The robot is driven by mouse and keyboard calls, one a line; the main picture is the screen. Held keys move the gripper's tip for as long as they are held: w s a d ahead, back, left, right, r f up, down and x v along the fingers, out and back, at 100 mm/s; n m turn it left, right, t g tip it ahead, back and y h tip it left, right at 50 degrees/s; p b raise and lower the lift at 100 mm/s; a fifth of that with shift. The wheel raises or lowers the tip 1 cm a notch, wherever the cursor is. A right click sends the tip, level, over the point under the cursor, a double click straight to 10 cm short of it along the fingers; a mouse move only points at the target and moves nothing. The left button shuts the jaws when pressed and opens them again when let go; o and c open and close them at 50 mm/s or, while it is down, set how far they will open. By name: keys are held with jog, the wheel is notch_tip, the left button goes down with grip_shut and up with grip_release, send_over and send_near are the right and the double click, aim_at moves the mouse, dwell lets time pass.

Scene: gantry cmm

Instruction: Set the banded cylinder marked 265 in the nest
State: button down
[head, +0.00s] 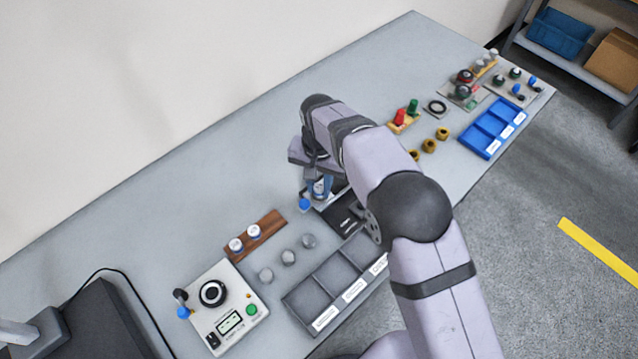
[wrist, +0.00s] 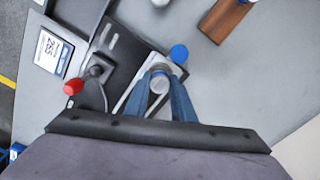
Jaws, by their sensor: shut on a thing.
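My gripper (head: 319,190) is shut on a pale-topped cylinder (wrist: 160,82), seen between the two blue fingers in the wrist view. In the head view the cylinder (head: 320,187) shows a white and blue part low between the fingers. No mark on it is legible. It is over or at a small pale fixture (wrist: 137,92) beside a blue ball knob (wrist: 179,54). That fixture looks like the nest, but the fingers and cylinder hide its seat. I cannot tell whether the cylinder touches it.
A red knob (wrist: 74,87) on a dark lever stands close left of the fingers. A wooden rack (head: 265,229) holds two white-topped cylinders. Several grey cylinders stand beside a grey sectioned tray (head: 313,287). A white control box (head: 228,314) is at lower left. The table behind is clear.

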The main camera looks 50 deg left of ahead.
aim_at(319, 187)
jog(key=shift+f+b, duration=0.3)
jog(key=shift+f, duration=0.25)
dwell(0.4)
jog(key=c, duration=1)
grip_release()
jog(key=shift+r, duration=0.2)
jog(key=shift+r+p, duration=2.55)
jog(key=shift+r, duration=0.8)
